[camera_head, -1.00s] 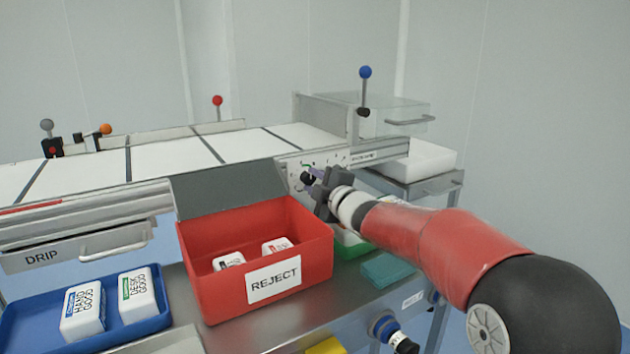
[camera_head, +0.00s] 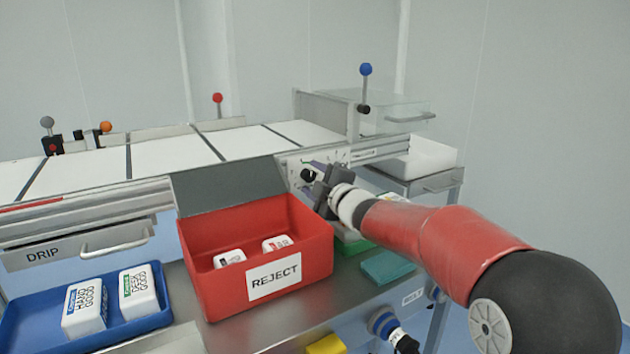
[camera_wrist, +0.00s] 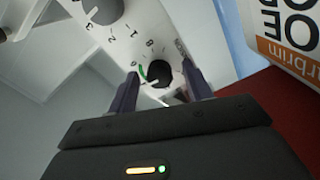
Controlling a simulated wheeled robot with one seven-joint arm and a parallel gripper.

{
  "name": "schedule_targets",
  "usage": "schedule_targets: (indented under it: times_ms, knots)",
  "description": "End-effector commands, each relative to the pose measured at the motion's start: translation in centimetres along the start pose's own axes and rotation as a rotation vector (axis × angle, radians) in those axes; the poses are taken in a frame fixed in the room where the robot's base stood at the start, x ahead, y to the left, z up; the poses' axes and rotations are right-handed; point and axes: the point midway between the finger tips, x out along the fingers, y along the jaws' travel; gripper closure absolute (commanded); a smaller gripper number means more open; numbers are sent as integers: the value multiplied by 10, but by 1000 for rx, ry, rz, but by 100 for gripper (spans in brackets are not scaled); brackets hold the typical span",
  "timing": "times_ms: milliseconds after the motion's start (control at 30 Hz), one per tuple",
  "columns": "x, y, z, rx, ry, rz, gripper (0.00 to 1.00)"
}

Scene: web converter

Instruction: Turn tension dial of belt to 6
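A white dial panel (camera_head: 296,162) is on the side of the conveyor belt, beyond the red box. In the wrist view, a small black knob (camera_wrist: 160,70) with a green arc beside it sits between my fingertips. A larger dark knob (camera_wrist: 103,9) is at the upper left, with printed numbers curving near it. I cannot read which dial is for tension or what it points to. My gripper (camera_head: 307,178) is at the panel. In the wrist view my gripper (camera_wrist: 161,76) has its two fingers apart, one on each side of the small knob; contact is unclear.
A red REJECT box (camera_head: 215,290) with an open grey lid stands just left of my gripper. A blue tray (camera_head: 140,328) with white packs is at the front left. A teal block (camera_head: 388,267) lies on the steel table. A blue-knobbed lever (camera_head: 365,70) rises behind.

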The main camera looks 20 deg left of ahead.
Motion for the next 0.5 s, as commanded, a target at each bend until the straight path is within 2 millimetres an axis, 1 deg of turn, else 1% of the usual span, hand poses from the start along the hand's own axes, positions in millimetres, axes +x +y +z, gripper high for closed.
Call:
schedule_targets:
  times_ms: [133, 233, 367, 500]
  knots:
    - [0, 1, 0, -1, 0, 1, 50]
    - [-6, 1, 0, -1, 0, 3, 50]
    - [-26, 0, 1, -1, -2, 2, 50]
    - [-51, 0, 1, -2, -2, 2, 50]
